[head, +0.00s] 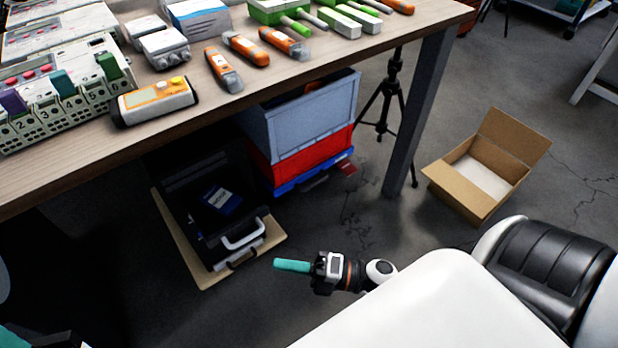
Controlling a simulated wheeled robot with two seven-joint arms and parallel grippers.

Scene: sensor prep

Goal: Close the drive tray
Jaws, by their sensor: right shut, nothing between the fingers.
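A black drive unit (180,170) stands on a tan board (180,235) on the floor under the table. Its front part, which looks like the drive tray (213,240), reaches out toward me and looks open at the top. A dark blue block (222,200) lies inside. A pale handle (243,233) is on the tray's front. My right gripper (278,264), with teal fingers, is shut and empty, to the right of and a little nearer than the handle, apart from it. A teal piece of my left gripper (14,337) shows at the bottom left corner; its jaws are mostly cut off.
The wooden table (150,145) overhangs the unit and carries instruments and orange tools. Grey and red crates (310,125) stand right of the unit. A table leg (420,120), a tripod (388,95) and an open cardboard box (480,175) are further right. Floor before the tray is clear.

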